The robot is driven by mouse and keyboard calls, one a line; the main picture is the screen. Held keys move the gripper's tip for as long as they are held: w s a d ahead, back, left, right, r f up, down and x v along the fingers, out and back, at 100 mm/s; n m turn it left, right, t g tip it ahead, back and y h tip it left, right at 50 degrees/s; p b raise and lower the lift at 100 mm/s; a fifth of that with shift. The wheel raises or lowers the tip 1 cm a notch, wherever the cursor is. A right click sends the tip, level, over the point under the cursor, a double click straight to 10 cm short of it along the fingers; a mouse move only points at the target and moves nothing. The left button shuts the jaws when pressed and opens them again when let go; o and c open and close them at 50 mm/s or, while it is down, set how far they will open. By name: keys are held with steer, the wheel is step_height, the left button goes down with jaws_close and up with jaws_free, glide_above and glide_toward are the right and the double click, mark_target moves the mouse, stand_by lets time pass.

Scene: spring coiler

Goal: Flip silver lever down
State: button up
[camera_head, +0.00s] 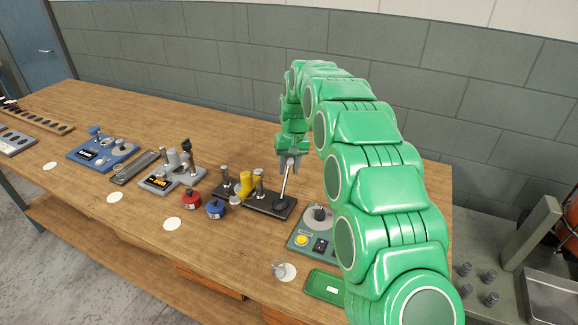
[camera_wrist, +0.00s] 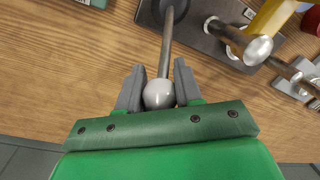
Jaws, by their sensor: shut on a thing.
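The silver lever (camera_head: 285,183) rises steeply from a dark round base (camera_head: 282,207) at the right end of a black plate (camera_head: 257,204), leaning slightly right at its top in the head view. In the wrist view its metal rod (camera_wrist: 167,48) runs up from a pale grey ball knob (camera_wrist: 160,94). My gripper (camera_head: 291,152) is at the lever's top end. In the wrist view my gripper's two grey fingers (camera_wrist: 158,78) stand on either side of the knob and are shut on it. In the head view, the knob is hidden by the gripper.
The black plate also bears metal posts and a yellow-handled part (camera_head: 245,184). A green control box (camera_head: 312,238) with a yellow button stands to the right, a green tray (camera_head: 325,286) in front of it. Red (camera_head: 194,199) and blue (camera_head: 215,208) knobbed pots stand left. The table's front left is mostly clear.

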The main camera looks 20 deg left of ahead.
jaws_close()
steer(key=shift+s+r, duration=0.15)
steer(key=shift+s, duration=0.05)
steer(key=shift+s+r+t, duration=0.3)
steer(key=shift+s+t, duration=0.3)
steer(key=shift+t, duration=0.1)
steer(key=shift+s+r+t, duration=0.3)
steer(key=shift+s+t, duration=0.3)
steer(key=shift+t, duration=0.1)
steer(key=shift+s+d+r+t, duration=0.1)
steer(key=shift+s+r+t, duration=0.05)
steer(key=shift+s+t, duration=0.35)
steer(key=shift+s+r+t, duration=0.15)
steer(key=shift+s+t, duration=0.35)
steer(key=s+f+t, duration=0.1)
steer(key=s+t, duration=0.3)
steer(key=s, duration=0.3)
steer(key=shift+s+f, duration=0.1)
steer(key=shift+f, duration=0.05)
